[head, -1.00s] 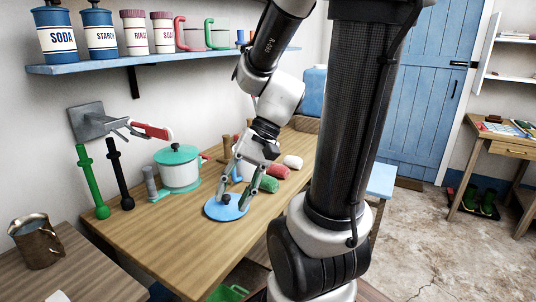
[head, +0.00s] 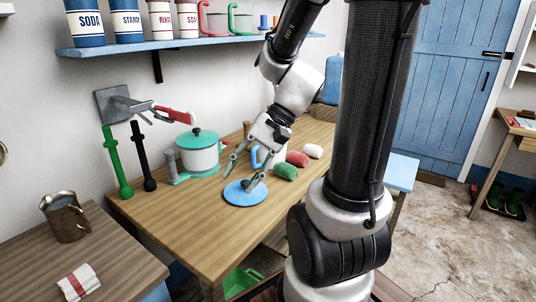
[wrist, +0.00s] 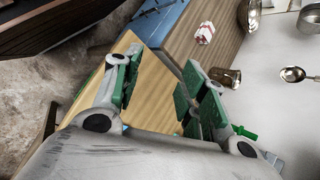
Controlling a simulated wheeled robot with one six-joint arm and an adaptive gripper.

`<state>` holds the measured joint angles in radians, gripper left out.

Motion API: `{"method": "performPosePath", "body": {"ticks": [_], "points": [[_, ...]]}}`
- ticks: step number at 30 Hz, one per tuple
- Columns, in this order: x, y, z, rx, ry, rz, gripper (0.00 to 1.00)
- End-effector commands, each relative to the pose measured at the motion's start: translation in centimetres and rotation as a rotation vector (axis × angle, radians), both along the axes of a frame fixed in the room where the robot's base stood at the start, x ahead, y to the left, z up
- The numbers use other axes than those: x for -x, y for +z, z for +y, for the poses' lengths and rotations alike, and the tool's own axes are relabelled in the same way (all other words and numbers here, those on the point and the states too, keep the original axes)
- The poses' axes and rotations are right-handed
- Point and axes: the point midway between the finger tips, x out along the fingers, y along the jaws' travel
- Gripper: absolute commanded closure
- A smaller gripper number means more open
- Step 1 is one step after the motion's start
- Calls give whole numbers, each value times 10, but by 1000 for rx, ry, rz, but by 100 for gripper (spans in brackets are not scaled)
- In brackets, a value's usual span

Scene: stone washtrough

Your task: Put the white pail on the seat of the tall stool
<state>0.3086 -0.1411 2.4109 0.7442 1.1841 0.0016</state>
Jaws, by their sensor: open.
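I cannot clearly make out the white pail; a whitish shape (head: 281,153) behind my gripper is mostly hidden by it. A blue-topped stool or bench (head: 402,173) stands behind my column, partly hidden, and I cannot tell whether it is the tall stool. My gripper (head: 240,178) is open and empty, pointing down over the wooden table. Its fingers are above or close to a blue disc (head: 238,197) with a dark knob. In the wrist view the green-padded fingers (wrist: 162,66) are apart with nothing between them.
A white pot with a green lid (head: 199,155) stands left of my gripper. Green and red rolls (head: 285,171) lie to the right. A blue shelf (head: 180,42) with canisters hangs above. A brown jug (head: 65,218) and striped cloth (head: 78,283) rest at left.

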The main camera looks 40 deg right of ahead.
Motion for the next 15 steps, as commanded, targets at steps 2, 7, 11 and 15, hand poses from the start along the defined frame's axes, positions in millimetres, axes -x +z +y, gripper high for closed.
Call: {"method": "performPosePath", "body": {"ticks": [2, 7, 11, 15], "points": [[-26, -9, 7, -157, -140, 80, 58], [-97, -22, 1, -503, -464, 191, 58], [-156, -42, -33, -755, -736, 231, 58], [-209, -79, -99, -1006, -1046, 225, 58]]}}
